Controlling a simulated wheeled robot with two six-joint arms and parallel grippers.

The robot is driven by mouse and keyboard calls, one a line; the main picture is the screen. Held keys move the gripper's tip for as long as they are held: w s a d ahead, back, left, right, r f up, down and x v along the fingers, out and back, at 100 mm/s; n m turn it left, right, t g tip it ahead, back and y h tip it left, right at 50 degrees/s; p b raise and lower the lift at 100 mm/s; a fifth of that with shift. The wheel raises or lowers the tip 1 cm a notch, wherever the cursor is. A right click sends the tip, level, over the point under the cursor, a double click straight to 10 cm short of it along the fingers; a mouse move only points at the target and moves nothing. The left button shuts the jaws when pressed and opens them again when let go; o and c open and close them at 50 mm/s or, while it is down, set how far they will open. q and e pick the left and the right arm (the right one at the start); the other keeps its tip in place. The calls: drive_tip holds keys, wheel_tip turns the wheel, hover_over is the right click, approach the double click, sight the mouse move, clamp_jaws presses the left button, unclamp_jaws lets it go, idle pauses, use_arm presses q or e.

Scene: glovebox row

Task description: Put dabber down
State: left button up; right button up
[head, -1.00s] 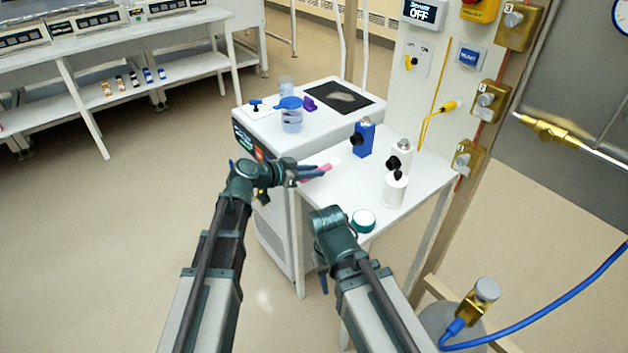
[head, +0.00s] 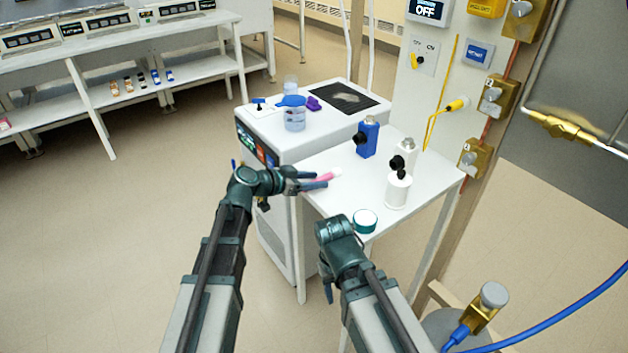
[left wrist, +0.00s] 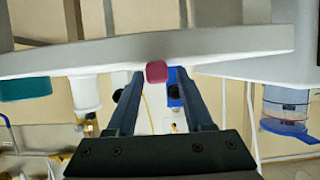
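The dabber (head: 326,176) is a small pink stick with a pale tip. It lies at the near left edge of the white side table (head: 345,190). My left gripper (head: 319,179) is at that edge with its fingers around the dabber's near end. In the left wrist view, the dabber's pink end (left wrist: 156,71) shows between the two spread fingers, with a gap on each side. It appears to rest on the table surface. My right gripper (head: 328,286) hangs low in front of the table, mostly hidden behind its wrist; its opening cannot be made out.
A blue bottle (head: 368,138), a white bottle (head: 405,156), a white canister (head: 397,190) and a teal-lidded jar (head: 364,221) stand on the table. A white instrument (head: 320,138) adjoins it, carrying a blue-lidded cup (head: 294,116). The table's middle is clear.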

use_arm(q)
drive_tip(key=shift+r+p, duration=0.3)
drive_tip(key=p+v, duration=0.4)
drive_tip(key=v, duration=0.7)
drive_tip(key=s+d+f+n+g+y, duration=0.2)
drive_tip(key=s+d+f+g+y, duration=0.35)
drive_tip(key=s+f, duration=0.6)
drive_tip(key=s+a+f+n+g+y, duration=0.1)
drive_tip(key=s+a+n+g+y, duration=0.1)
drive_tip(key=s+n+y, duration=0.3)
drive_tip(key=s+a+y, duration=0.1)
drive_tip(key=s, duration=0.3)
drive_tip(key=shift+f+g, duration=0.3)
drive_tip(key=shift+g, duration=0.05)
drive_tip(key=shift+s+y, duration=0.1)
drive_tip(key=shift+y, duration=0.15)
